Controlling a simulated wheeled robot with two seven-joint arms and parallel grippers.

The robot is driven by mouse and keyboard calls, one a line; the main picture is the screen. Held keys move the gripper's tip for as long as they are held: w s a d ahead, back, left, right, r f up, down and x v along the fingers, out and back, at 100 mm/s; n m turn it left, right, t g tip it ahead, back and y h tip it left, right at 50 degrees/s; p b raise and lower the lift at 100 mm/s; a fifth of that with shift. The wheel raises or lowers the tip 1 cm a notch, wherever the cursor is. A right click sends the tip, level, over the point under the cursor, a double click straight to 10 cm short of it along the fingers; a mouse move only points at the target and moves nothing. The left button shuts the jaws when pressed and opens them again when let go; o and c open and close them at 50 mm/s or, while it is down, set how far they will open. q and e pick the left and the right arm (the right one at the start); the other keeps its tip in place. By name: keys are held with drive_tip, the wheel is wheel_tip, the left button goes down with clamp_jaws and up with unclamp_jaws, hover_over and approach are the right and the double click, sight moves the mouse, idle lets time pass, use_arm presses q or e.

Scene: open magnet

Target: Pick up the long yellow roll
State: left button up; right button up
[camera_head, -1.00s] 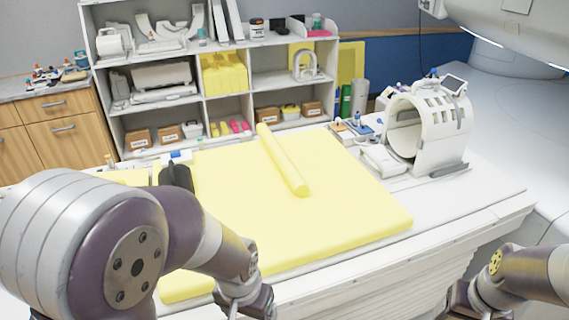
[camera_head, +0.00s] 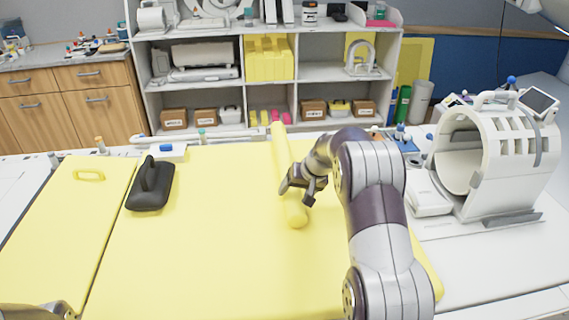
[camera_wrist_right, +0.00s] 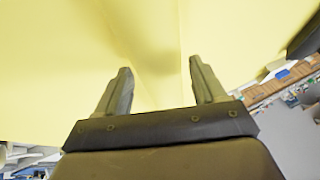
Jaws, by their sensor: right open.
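The long yellow roll (camera_head: 281,160) lies on the yellow mat (camera_head: 200,250), running from the back edge toward the middle. My right gripper (camera_head: 297,192) is over the roll's near half, and the arm covers part of it. In the right wrist view the right gripper (camera_wrist_right: 160,90) is open, with its two fingers apart. A yellow surface with a long ridge, likely the roll (camera_wrist_right: 155,50), fills the space beyond and between the fingers. I cannot tell whether the fingers touch it. At the lower left of the head view a bit of my left arm shows, but not its gripper.
A black handled pad (camera_head: 150,188) lies on the mat to the left. A white ring-shaped coil (camera_head: 490,165) stands on the table at right. Shelves (camera_head: 270,85) with boxes and yellow blocks stand behind. The mat's front part is clear.

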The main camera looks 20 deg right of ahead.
drive_tip(key=shift+w+a+f, duration=0.1)
drive_tip(key=shift+a+f, duration=0.15)
drive_tip(key=shift+a, duration=0.05)
drive_tip(key=shift+w+f, duration=0.1)
drive_tip(key=shift+f, duration=0.2)
drive_tip(key=shift+w+d+f, duration=0.25)
drive_tip(key=shift+d, duration=0.15)
drive_tip(key=shift+c, duration=0.4)
drive_tip(key=shift+s, duration=0.1)
drive_tip(key=c, duration=0.5)
drive_tip(key=shift+a+r, duration=0.2)
drive_tip(key=shift+c, duration=1.3)
drive_tip(key=shift+d, duration=0.1)
